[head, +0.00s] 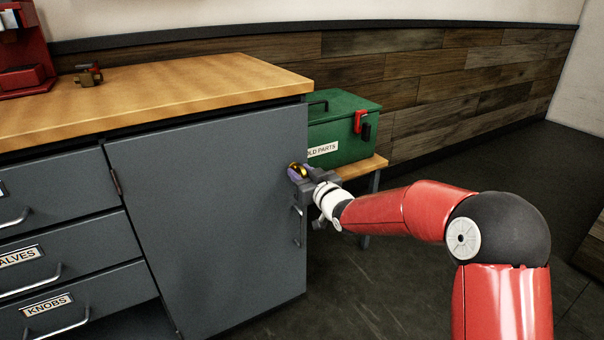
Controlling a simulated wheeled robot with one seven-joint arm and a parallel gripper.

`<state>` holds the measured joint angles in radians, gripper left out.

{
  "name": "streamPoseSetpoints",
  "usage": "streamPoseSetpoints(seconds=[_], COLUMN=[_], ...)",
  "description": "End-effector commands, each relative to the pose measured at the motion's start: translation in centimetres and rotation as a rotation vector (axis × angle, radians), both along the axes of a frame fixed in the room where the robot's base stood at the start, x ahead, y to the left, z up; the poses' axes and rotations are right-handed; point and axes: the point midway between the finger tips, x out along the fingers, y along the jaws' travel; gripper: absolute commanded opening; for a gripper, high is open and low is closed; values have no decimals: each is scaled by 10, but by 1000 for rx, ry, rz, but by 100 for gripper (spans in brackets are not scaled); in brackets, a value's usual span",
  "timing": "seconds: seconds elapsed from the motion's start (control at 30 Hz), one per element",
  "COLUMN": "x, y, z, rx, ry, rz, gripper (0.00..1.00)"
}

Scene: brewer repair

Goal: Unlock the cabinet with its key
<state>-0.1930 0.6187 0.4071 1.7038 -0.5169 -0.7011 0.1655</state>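The grey cabinet door (215,215) stands at the centre, under the wooden worktop, and looks shut. Its vertical handle (298,226) is near the right edge. My gripper (298,174) is at the upper right part of the door, above the handle, reaching in from the right. A small gold piece, seemingly the key (296,168), shows between its purple-grey fingers, which look closed on it. The lock and the key's shaft are hidden, so I cannot tell whether the key is in the lock.
Drawers (60,245) with labels stand left of the door. A green toolbox (340,128) labelled "OLD PARTS" sits on a low wooden stand (362,167) behind my gripper. The floor at right is open.

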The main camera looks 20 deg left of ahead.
Motion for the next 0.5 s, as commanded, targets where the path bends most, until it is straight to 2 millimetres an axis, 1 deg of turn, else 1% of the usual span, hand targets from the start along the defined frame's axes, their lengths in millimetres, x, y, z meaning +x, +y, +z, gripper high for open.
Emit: streamPoseSetpoints(seconds=[0.03,0.27,0.5], x=[0,0,0], y=[0,0,-1], z=[0,0,0], rx=[0,0,3], ry=[0,0,4], rz=[0,0,-1], gripper=[30,0,0])
